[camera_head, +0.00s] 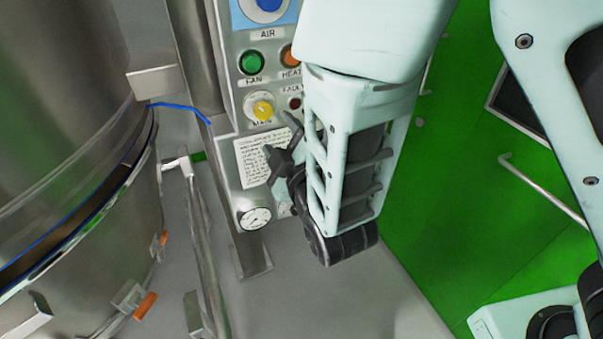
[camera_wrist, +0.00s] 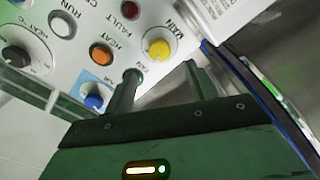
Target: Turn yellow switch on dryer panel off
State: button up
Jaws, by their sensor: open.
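The yellow switch (camera_head: 262,109) is a round knob on a pale disc, labelled MAIN, on the grey dryer panel (camera_head: 232,98). It also shows in the wrist view (camera_wrist: 159,48), just beyond the space between the fingers. My gripper (camera_head: 282,147) is open and empty, in front of the panel's printed label, below and right of the yellow switch in the head view. In the wrist view my two fingers (camera_wrist: 163,72) stand apart and point toward the switch. No contact shows; the exact distance is hard to tell.
Near the switch are a green FAN button (camera_head: 251,62), an orange HEAT button (camera_head: 291,56), a dark red FAULT lamp (camera_head: 295,103) and a blue AIR knob (camera_wrist: 95,101). A gauge (camera_head: 255,217) sits below. A large steel vessel (camera_head: 60,110) stands left, with a blue cable beside it.

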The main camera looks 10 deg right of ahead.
jog(key=p+v, duration=0.9)
jog(key=shift+s+p, duration=0.4)
jog(key=shift+w+d, duration=0.1)
dwell(0.4)
